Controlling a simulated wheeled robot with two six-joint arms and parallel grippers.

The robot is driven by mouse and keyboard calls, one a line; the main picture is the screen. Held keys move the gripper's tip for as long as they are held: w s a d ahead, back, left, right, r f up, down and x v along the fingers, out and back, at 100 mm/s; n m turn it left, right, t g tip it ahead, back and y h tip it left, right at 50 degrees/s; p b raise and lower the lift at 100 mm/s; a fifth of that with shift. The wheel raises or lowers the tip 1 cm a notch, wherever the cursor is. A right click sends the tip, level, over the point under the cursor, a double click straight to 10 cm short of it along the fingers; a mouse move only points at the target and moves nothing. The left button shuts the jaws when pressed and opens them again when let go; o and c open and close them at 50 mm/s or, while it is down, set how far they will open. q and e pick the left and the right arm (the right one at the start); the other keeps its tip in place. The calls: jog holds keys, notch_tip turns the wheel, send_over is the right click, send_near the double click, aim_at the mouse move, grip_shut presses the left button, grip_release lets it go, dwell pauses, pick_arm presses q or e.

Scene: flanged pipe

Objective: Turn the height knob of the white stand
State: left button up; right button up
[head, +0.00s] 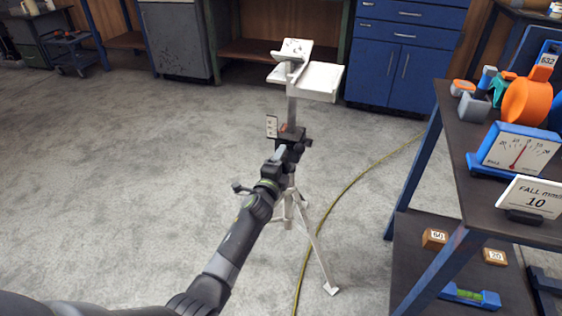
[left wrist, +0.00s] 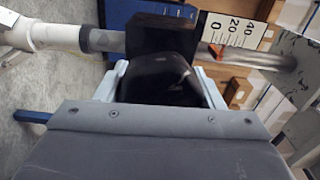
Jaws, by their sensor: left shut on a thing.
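The white stand (head: 318,80) stands upright on the floor in the middle of the head view, with a V-shaped cradle and a flat plate on its post and splayed tripod legs. In the left wrist view the scale (left wrist: 235,30) reads 0, 20 and 40, with a red pointer (left wrist: 216,51) near 0. My left gripper (head: 284,153) is at the block. In the wrist view its pale fingers are shut on the black height knob (left wrist: 160,82). My right gripper is not in view.
A dark-topped bench (head: 455,160) with blue legs stands at right, bearing a gauge (head: 520,150), a "FALL 10" card (head: 535,197) and an orange reel (head: 528,102). A yellow-green hose (head: 350,184) crosses the floor behind the stand. Floor at left is clear.

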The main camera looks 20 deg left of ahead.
pick_arm(q)
jog(key=m, duration=0.5)
jog(key=shift+f, duration=0.1)
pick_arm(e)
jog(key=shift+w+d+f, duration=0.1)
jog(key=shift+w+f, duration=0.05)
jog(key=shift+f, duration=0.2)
pick_arm(q)
jog(key=shift+m, duration=0.3)
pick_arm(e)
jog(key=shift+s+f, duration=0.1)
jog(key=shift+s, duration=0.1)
pick_arm(q)
jog(key=o, duration=1)
jog(key=shift+s, duration=0.1)
